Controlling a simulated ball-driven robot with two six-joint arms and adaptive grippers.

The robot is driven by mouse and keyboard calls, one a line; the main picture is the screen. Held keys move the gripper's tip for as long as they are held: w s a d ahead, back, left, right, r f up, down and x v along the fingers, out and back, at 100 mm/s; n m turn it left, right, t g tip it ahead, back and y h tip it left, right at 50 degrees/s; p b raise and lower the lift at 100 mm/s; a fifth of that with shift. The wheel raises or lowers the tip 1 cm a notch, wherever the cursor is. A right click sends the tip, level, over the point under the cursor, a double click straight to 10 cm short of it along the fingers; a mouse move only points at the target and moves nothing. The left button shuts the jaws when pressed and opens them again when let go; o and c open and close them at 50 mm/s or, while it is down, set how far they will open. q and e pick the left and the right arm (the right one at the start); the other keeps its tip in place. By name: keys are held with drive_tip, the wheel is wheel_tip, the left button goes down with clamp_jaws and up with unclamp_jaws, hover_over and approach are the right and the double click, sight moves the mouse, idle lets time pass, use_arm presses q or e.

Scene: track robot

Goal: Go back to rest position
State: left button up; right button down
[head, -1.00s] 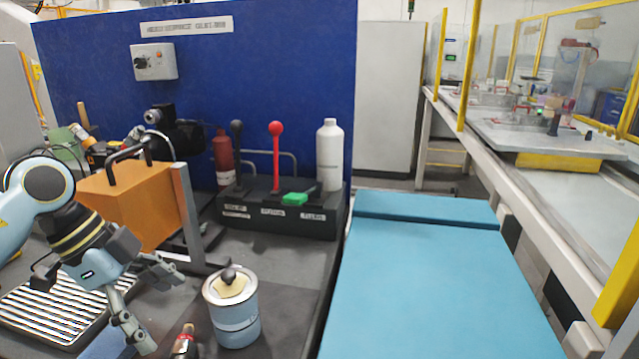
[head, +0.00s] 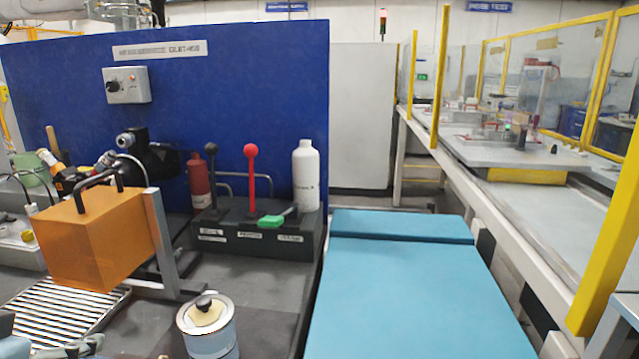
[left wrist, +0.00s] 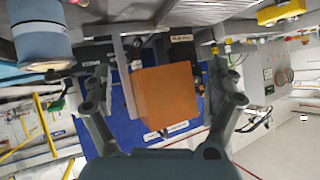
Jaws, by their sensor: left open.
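My left gripper (left wrist: 160,78) shows its two fingers spread wide in the left wrist view, with nothing held between them. The orange box (left wrist: 165,95) with a dark handle appears beyond the fingers there, apart from them as far as I can tell. In the head view only a small part of my left arm or gripper shows at the bottom left corner. The orange box (head: 95,240) stands at the left beside a grey metal upright. My right gripper is in no view.
A grey-blue can (head: 208,335) with a dark knob stands at the bottom centre; it also shows in the left wrist view (left wrist: 42,35). A lever block (head: 255,235), white bottle (head: 306,178) and blue panel (head: 250,90) stand behind. The light-blue surface (head: 400,290) is clear.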

use_arm(q)
drive_tip(key=s+d+f+m+g+h, duration=0.1)
drive_tip(key=s+d+f+g+h, duration=0.2)
drive_tip(key=s, duration=0.4)
drive_tip(key=s+d+f+m+g+h, duration=0.1)
drive_tip(key=s+d+f+m+g, duration=0.1)
drive_tip(key=s+d+f+g, duration=0.3)
drive_tip(key=s+a+f+b, duration=0.2)
drive_tip(key=f, duration=1.3)
drive_tip(key=s+a+f+b, duration=0.2)
drive_tip(key=f, duration=1.4)
drive_tip(key=s+f+n+g+b, duration=0.1)
drive_tip(key=s+f+b, duration=0.2)
drive_tip(key=s+f, duration=1.4)
drive_tip(key=shift+s+a+f, duration=0.3)
drive_tip(key=shift+a+f, duration=0.15)
drive_tip(key=shift+f, duration=0.1)
drive_tip(key=shift+g, duration=0.3)
